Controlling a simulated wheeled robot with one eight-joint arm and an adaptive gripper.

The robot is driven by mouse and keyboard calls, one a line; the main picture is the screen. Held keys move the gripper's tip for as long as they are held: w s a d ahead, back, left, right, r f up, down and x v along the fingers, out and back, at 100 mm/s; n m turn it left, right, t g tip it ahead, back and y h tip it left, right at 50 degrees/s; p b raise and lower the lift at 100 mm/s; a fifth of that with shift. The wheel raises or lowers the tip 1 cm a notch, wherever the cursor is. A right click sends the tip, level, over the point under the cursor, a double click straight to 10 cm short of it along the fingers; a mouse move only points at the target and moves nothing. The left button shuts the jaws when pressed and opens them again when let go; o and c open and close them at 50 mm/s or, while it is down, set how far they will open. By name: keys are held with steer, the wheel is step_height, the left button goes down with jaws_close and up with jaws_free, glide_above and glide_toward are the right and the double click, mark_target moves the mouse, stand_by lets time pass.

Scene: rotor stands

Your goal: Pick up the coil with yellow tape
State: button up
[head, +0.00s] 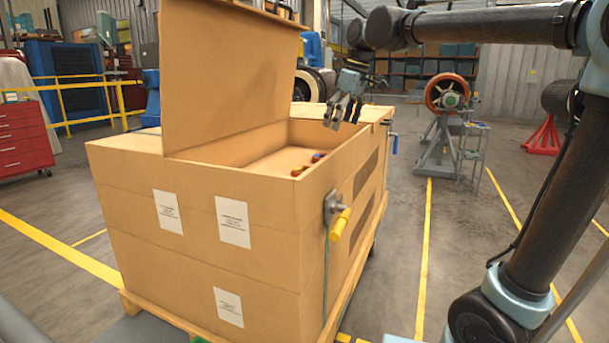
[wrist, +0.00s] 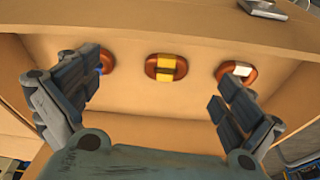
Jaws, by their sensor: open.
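The coil with yellow tape (wrist: 165,67) is an orange-brown oval ring with a yellow band across its middle. In the wrist view it lies on the floor of the wooden crate, between two other coils and framed between my fingers. In the head view I cannot tell it surely among the small coils in the crate. My gripper (wrist: 158,92) is open and empty, with its fingers spread wide on either side of the coil and apart from it. In the head view my gripper (head: 342,110) hangs over the open crate near its right wall.
A coil with blue tape (wrist: 107,62) is partly behind the left finger; a coil with white tape (wrist: 236,72) is by the right finger. The crate (head: 190,262) has walls around the coils and a raised lid (head: 230,75). A yellow-handled latch (head: 339,222) sticks out from its side.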

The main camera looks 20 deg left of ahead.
steer(key=s+a+r+n, duration=0.1)
steer(key=a+r+n, duration=0.1)
steer(key=a, duration=0.4)
glide_toward(305, 165)
steer(key=s+f, duration=0.1)
steer(key=s, duration=0.1)
steer(key=s+f, duration=0.2)
steer(key=shift+d+f, duration=0.2)
steer(key=shift+f, duration=0.05)
steer(key=shift+w+x, duration=0.2)
steer(key=shift+x, duration=2.4)
steer(key=shift+a, duration=0.1)
steer(key=c, duration=1.3)
steer(key=shift+r, duration=0.1)
